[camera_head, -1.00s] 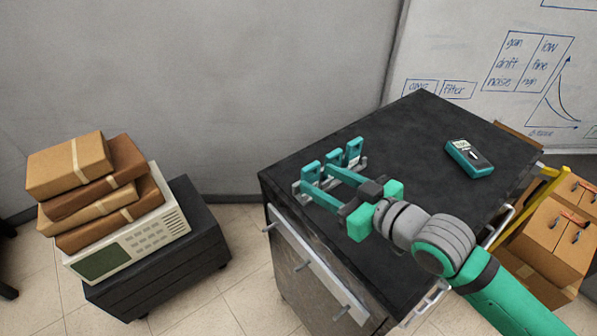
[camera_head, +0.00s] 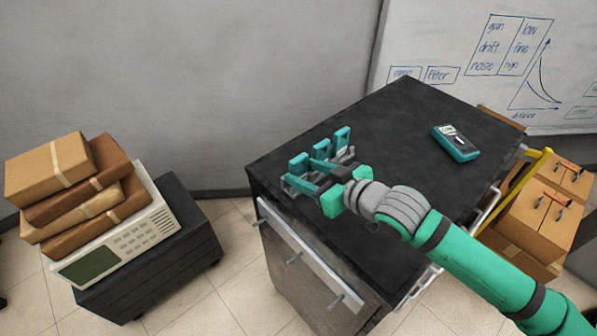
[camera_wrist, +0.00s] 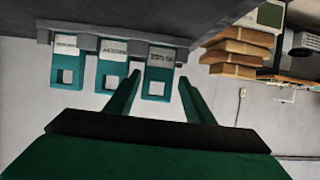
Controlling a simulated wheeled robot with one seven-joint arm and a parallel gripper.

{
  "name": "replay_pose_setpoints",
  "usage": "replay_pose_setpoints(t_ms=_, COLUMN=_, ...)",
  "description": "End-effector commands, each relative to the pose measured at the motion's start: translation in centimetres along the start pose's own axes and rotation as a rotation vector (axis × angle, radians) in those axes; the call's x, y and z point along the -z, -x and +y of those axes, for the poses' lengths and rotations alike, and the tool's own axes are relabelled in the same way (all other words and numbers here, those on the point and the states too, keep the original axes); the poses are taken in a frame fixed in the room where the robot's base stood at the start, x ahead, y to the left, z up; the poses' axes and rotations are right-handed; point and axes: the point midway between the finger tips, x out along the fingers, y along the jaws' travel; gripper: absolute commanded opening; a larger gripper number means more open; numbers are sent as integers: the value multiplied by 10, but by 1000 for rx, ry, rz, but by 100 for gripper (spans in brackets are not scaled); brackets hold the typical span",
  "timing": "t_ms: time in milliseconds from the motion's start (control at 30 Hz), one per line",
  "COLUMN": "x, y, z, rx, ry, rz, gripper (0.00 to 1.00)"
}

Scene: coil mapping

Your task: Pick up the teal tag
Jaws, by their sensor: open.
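Three teal tags, each with a square hole and a pale label, stand in a grey rack at the cabinet top's left edge. In the head view they are the near tag (camera_head: 298,164), the middle tag (camera_head: 322,151) and the far tag (camera_head: 341,138). The wrist view shows them upside down: left tag (camera_wrist: 67,64), middle tag (camera_wrist: 112,68) and right tag (camera_wrist: 159,70). The labels are too small to read surely. My gripper (camera_head: 304,172) is open at the near tag. In the wrist view, the right tag appears between my fingers (camera_wrist: 159,78); contact is unclear.
The dark cabinet top (camera_head: 390,130) is mostly clear. A teal meter (camera_head: 456,143) lies toward its back right. A low dark cabinet (camera_head: 190,225) at the left bears a beige instrument (camera_head: 125,240) and stacked parcels (camera_head: 52,170). Cardboard boxes (camera_head: 540,215) stand at the right.

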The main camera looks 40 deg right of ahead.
Motion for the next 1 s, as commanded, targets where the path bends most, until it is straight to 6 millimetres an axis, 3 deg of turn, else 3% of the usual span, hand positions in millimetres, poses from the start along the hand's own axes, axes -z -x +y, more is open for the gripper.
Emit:
replay_pose_setpoints(t_ms=200, x=2, y=-26, z=2, rx=-1, ry=-2, rz=1, gripper=48)
replay_pose_setpoints(t_ms=533, x=2, y=-32, z=1, rx=0, ry=0, rz=0, gripper=48)
replay_pose_setpoints(t_ms=667, x=2, y=-32, z=1, rx=0, ry=0, rz=0, gripper=17)
replay_pose_setpoints(t_ms=1000, x=4, y=-32, z=1, rx=1, ry=0, rz=0, gripper=18)
